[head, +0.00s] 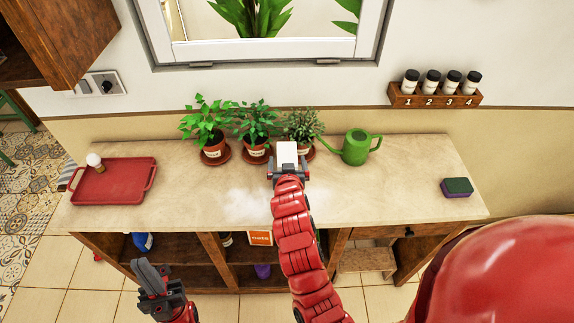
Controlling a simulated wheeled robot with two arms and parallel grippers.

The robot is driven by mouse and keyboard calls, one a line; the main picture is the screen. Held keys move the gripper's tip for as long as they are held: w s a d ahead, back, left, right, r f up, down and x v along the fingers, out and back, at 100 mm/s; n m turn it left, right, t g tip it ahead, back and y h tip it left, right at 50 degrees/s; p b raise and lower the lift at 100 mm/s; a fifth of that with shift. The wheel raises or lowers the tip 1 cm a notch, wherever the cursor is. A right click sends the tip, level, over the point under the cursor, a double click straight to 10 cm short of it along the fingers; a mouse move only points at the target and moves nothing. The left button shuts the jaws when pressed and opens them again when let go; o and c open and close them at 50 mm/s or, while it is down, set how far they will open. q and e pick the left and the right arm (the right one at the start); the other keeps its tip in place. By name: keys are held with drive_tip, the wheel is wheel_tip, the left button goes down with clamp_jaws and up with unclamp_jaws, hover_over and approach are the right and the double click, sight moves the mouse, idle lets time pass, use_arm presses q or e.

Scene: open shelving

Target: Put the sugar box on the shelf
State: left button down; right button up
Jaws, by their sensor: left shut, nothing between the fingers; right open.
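A white box (288,152), which I take to be the sugar box, stands on the counter in front of the potted plants; its label cannot be seen. My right gripper (288,166) is open at the box, with a finger on each side of it. I cannot tell whether the fingers touch it. My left gripper (147,272) is shut and empty, low at the left in front of the cabinet. The open shelf (182,257) is under the counter, partly hidden by my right arm.
A red tray (115,181) is on the left of the counter (400,185), a sponge (457,187) on the right. The shelf holds a blue bottle (143,241) and an orange-and-white box (260,238).

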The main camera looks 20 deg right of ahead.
drive_tip(key=shift+p+x, duration=0.35)
drive_tip(key=shift+x, duration=0.95)
drive_tip(key=shift+r, duration=0.1)
clamp_jaws()
